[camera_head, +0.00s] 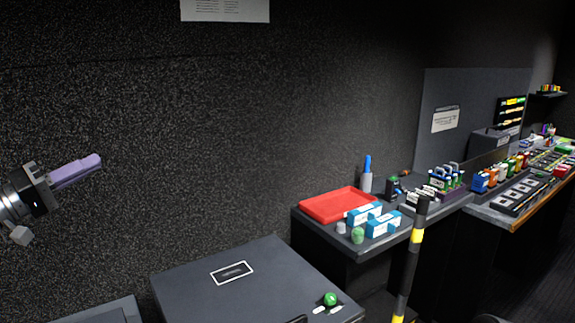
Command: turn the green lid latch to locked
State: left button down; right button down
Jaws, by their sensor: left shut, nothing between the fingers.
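The green lid latch (330,299) is a round green knob near the front right corner of a dark grey case lid (205,290). Small white marks lie beside the knob on the lid. Which mark the knob points to is too small to tell. My left gripper (98,160) is at the far left, raised in front of the dark wall, with its purple fingers shut and empty. It is well apart from the latch, up and to the left of it. My right gripper is not in view.
A black and yellow striped post (410,262) stands right of the case. Behind it a dark counter (352,248) holds a red tray (337,205), blue and white boxes (382,224) and a green item (357,236). The space above the case lid is clear.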

aim_at(329, 299)
jog(key=k+l, duration=0.8)
